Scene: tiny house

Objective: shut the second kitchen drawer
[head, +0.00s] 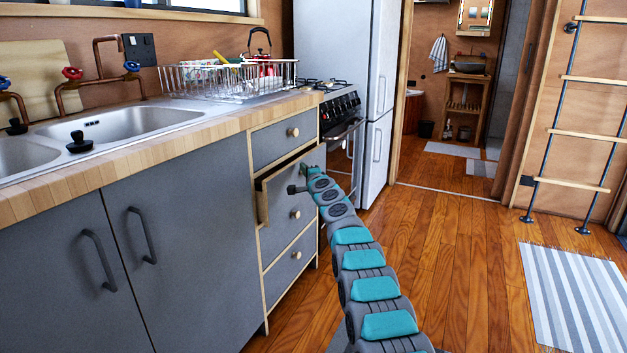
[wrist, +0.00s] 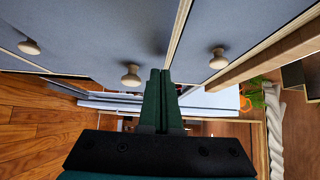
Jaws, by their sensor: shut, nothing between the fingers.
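The second kitchen drawer (head: 263,202) is partly pulled out of the grey cabinet stack in the head view, its pale wooden side showing. Its grey front fills the middle of the wrist view (wrist: 95,35), with a round wooden knob (wrist: 131,75). My gripper (head: 304,172) is at this drawer's front in the head view and hides part of it. In the wrist view its two dark green fingers (wrist: 160,75) are together and empty, beside the knob near the drawer's upper edge. I cannot tell whether the fingertips touch the front.
The top drawer (head: 275,145) above is shut, and the lower drawers (head: 285,275) look shut. A black-fronted stove (head: 342,135) stands just right of the stack, beside a tall fridge (head: 375,145). The wooden floor (head: 455,240) to the right is free, with a striped rug (head: 575,295) farther right.

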